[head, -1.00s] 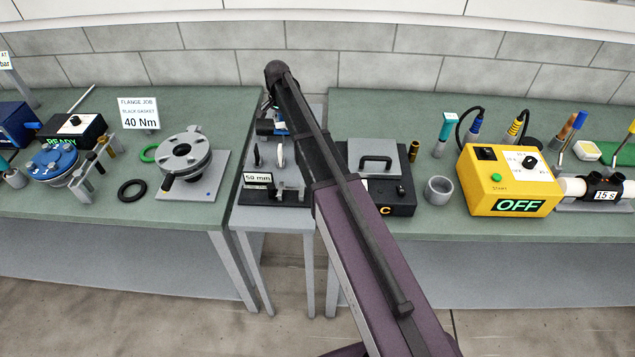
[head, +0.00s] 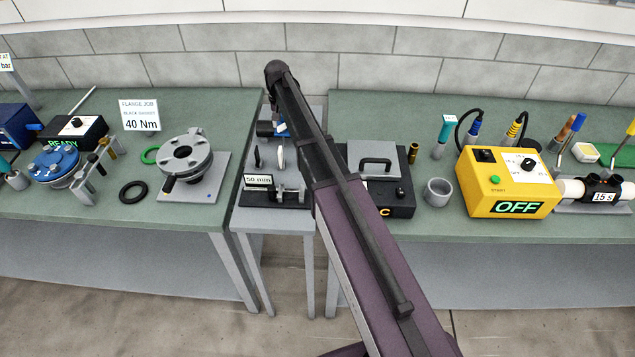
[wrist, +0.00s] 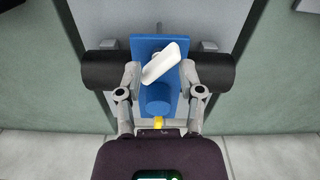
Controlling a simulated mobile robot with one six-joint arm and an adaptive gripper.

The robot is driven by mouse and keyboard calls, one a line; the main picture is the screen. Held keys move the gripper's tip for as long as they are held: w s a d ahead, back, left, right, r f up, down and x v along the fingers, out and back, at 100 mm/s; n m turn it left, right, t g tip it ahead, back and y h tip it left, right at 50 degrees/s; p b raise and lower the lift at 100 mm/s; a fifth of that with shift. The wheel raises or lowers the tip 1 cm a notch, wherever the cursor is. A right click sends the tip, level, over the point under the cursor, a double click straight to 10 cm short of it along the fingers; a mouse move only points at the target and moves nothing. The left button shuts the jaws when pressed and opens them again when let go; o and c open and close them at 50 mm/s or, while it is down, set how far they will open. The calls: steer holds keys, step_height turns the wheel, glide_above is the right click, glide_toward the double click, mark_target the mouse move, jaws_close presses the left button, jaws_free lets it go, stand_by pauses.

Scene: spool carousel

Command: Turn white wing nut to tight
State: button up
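In the wrist view the white wing nut (wrist: 166,60) is a slanted white bar, its right end higher than its left. It sits in front of a blue block (wrist: 141,47), with a round blue part (wrist: 158,99) below it. My gripper (wrist: 160,73) is open, with one finger on each side of the wing nut. A gap shows on the left; on the right the finger is close, and I cannot tell whether it touches. In the head view my arm hides the gripper, and only part of the blue fixture (head: 265,128) shows beside it.
The fixture stands on a narrow grey table with a "50 mm" label (head: 258,180) and a pale disc (head: 281,157). A flange (head: 184,157) is on the left bench. A black box with a handle (head: 376,165) and a yellow box (head: 508,181) are on the right bench.

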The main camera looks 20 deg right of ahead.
steer(key=shift+r+p, duration=6.1)
steer(key=shift+r, duration=0.35)
steer(key=s+d+f+b, duration=0.1)
steer(key=s+f+b, duration=0.3)
steer(key=s, duration=0.6)
steer(key=s+d+f+n+b, duration=0.1)
steer(key=s+f+b, duration=0.3)
steer(key=s, duration=0.6)
steer(key=s+d+f+n+b, duration=0.1)
steer(key=s+f+b, duration=0.3)
steer(key=s, duration=0.6)
steer(key=shift+d+f+b, duration=0.3)
steer(key=shift+d+b, duration=0.05)
steer(key=shift+d, duration=0.25)
steer(key=s, duration=0.3)
steer(key=shift+s+d+n, duration=0.1)
steer(key=shift+n, duration=0.2)
steer(key=shift+o, duration=0.6)
